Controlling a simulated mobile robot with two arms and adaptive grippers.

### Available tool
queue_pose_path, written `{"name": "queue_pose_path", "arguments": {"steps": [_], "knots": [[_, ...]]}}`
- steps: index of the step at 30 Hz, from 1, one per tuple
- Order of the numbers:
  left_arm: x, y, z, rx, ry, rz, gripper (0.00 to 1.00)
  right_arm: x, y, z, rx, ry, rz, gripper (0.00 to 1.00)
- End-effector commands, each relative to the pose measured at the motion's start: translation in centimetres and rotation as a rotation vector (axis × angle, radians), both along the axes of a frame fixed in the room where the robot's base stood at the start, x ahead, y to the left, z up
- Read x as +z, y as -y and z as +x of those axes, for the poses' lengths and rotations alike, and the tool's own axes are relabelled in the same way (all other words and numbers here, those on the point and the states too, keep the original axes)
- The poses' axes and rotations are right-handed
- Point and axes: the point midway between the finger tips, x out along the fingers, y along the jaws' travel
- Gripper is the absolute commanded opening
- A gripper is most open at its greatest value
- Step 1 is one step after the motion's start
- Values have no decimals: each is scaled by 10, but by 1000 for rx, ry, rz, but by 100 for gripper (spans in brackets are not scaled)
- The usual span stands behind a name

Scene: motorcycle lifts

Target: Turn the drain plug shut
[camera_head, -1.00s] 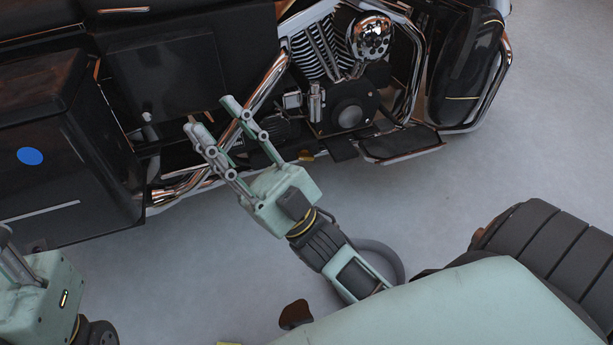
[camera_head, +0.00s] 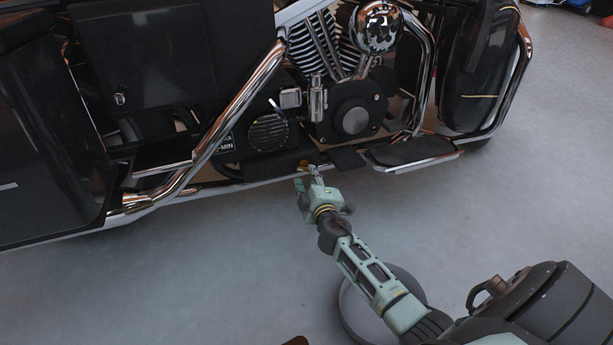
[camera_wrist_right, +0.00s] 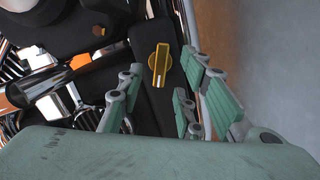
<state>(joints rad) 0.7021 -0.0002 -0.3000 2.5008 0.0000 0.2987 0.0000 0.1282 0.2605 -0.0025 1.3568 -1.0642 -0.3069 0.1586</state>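The drain plug, a yellow-gold knob with a raised grip bar (camera_wrist_right: 160,65), shows in the right wrist view on a dark part of the motorcycle's underside. In the head view a small orange-gold spot (camera_head: 303,163) shows at the same low edge, just beyond my right gripper (camera_head: 313,171). In the wrist view my right gripper (camera_wrist_right: 162,84) is open, with fingers at left and right. The plug appears in the gap, towards the fingertips. I see no finger touching it. My left gripper is not in view.
The motorcycle (camera_head: 268,134) fills the upper part of the head view. A chrome pipe (camera_head: 232,115), a lower rail (camera_head: 235,183) and a footboard (camera_head: 415,150) lie near the gripper. The grey floor (camera_head: 180,290) in front is clear.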

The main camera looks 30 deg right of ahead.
Motion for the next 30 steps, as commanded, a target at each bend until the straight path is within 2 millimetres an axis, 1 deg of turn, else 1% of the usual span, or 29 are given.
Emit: {"name": "queue_pose_path", "arguments": {"steps": [1,3,6,9,13,19,20,30], "knots": [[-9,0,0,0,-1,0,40,-5,3,9,1,1,0,33],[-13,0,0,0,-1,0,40,-6,7,20,1,2,0,33],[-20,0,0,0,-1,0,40,-8,11,32,2,1,1,33],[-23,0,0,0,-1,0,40,-9,14,40,2,1,2,33],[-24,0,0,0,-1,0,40,-8,15,44,2,0,3,33],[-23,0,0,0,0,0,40,-8,15,44,3,0,3,33],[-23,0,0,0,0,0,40,-8,15,44,3,0,3,31],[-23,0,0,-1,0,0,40,-8,15,43,3,0,3,1]]}}
